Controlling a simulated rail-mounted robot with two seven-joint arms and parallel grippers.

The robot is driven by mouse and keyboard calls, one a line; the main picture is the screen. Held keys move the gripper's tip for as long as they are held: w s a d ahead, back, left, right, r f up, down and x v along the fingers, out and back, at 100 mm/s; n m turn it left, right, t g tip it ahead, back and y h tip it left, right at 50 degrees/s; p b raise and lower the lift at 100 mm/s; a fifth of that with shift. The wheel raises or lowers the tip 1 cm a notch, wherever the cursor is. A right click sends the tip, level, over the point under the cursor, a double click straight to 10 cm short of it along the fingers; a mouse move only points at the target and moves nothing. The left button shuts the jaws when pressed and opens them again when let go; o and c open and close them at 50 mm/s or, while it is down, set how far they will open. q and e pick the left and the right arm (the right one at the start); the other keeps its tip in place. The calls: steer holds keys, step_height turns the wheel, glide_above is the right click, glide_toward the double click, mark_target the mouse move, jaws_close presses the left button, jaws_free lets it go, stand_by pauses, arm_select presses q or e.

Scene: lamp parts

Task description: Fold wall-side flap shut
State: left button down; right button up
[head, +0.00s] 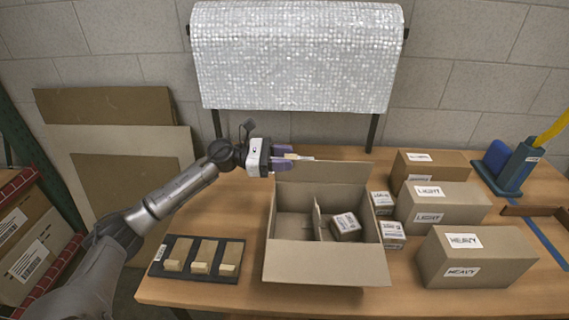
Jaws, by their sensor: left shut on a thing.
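The open cardboard box (325,262) stands on the table. Its wall-side flap (325,173) stands up at the back edge, tilted a little. The near flap hangs outward at the front. A cardboard divider parts the inside, and a small labelled carton (345,226) lies in the right compartment. My left gripper (288,158) is by the flap's upper left corner. My right gripper is out of view.
A dark tray (159,268) with several small tan blocks lies left of the box. Small labelled cartons (392,235), LIGHT boxes (445,203) and a HEAVY box (480,256) stand to the right. A bubble-wrap roll (295,55) hangs behind. A blue tape dispenser (517,167) stands far right.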

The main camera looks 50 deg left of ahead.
arm_select(q)
steer(key=shift+s+d+f+m+b, duration=0.1)
steer(key=shift+s+d+m+b, duration=0.1)
steer(key=shift+m+b, duration=0.15)
stand_by(0.3)
steer(key=c, duration=0.8)
jaws_free()
steer(key=shift+o, duration=0.2)
steer(key=p+v, duration=0.1)
steer(key=v, duration=1.2)
steer(key=shift+s+a, duration=0.25)
